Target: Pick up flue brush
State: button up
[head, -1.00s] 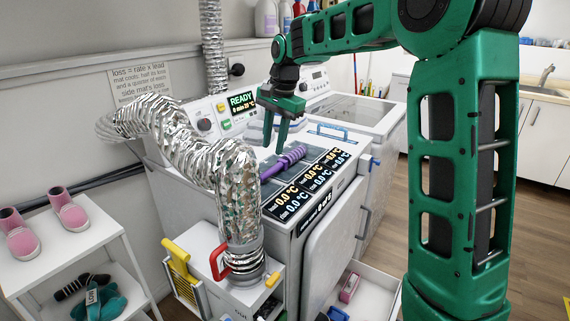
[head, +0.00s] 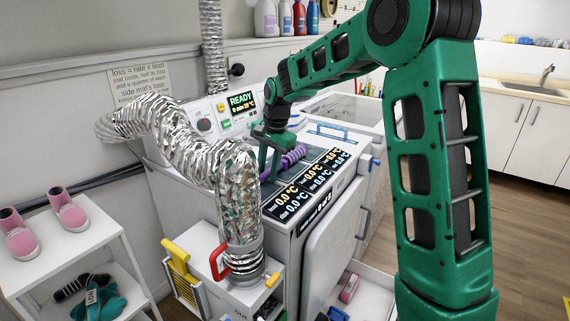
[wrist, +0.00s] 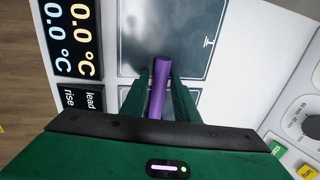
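A purple ribbed object, which I take to be the flue brush (head: 293,157), lies on the dark top panel of the white machine. In the wrist view, a smooth purple length of it (wrist: 159,88) shows between the fingers. My gripper (head: 269,172) points down over its left end, with one green finger on each side. The fingers look spread, and I cannot see them pressing on it. The fingers hide part of the brush in the head view.
The white machine (head: 325,215) has a lit READY panel and temperature readouts along its front edge. A shiny foil duct (head: 235,190) rises just left of my gripper. Pink shoes (head: 68,212) and a dark-bristled brush (head: 72,287) are on the left shelves. Bottles stand at the back.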

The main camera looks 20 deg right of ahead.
grip_shut()
jog(key=shift+r, duration=0.15)
jog(key=shift+r, duration=0.6)
notch_tip(320, 180, up, 3)
jog(key=shift+f, duration=0.2)
jog(key=s+a+r, duration=0.7)
jog(key=s+a, duration=0.1)
jog(key=shift+a, duration=0.15)
jog(key=c, duration=0.6)
grip_release()
jog(key=shift+s, duration=0.1)
grip_shut()
